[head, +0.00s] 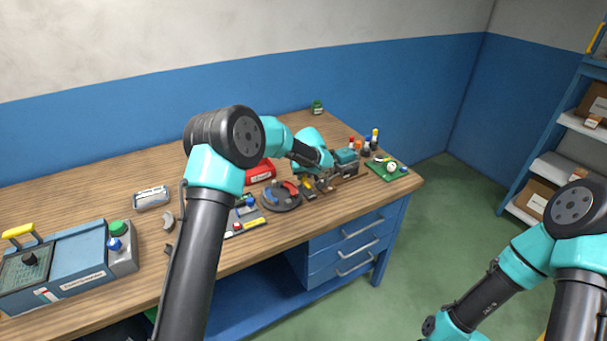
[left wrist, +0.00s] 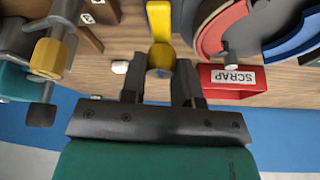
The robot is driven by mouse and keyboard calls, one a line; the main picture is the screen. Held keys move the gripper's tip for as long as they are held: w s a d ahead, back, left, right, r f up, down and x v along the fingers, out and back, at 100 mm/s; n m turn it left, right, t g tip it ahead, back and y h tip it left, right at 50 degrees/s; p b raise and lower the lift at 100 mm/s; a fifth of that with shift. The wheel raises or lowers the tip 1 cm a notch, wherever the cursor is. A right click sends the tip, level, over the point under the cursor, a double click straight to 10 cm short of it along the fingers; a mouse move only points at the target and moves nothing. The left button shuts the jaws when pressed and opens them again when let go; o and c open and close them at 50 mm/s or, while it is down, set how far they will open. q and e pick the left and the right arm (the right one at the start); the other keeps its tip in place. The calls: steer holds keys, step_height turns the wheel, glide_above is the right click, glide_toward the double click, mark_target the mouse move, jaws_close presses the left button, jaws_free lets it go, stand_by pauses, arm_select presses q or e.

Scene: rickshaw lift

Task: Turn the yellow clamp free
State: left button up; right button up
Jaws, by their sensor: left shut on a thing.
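The yellow clamp (left wrist: 160,22) stands upright in the left wrist view, a yellow lever with a round yellow part at its near end. My left gripper (left wrist: 160,80) has a finger on each side of that round part and is shut on it; the fingertips are partly hidden. In the head view my left gripper (head: 322,182) is at the right part of the bench, beside small yellow parts (head: 307,185), too small to tell apart. My right arm enters the head view at lower right, but its gripper is out of the picture.
A red SCRAP bin (left wrist: 235,82) and a round tray with red and blue sections (head: 281,197) lie close to the left gripper. A teal and grey vise-like device (head: 346,158) and a green board (head: 387,168) stand to the right.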

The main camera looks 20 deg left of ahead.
arm_select(q)
steer(key=o, duration=0.9)
steer(key=shift+r, duration=0.1)
steer(key=v, duration=1.7)
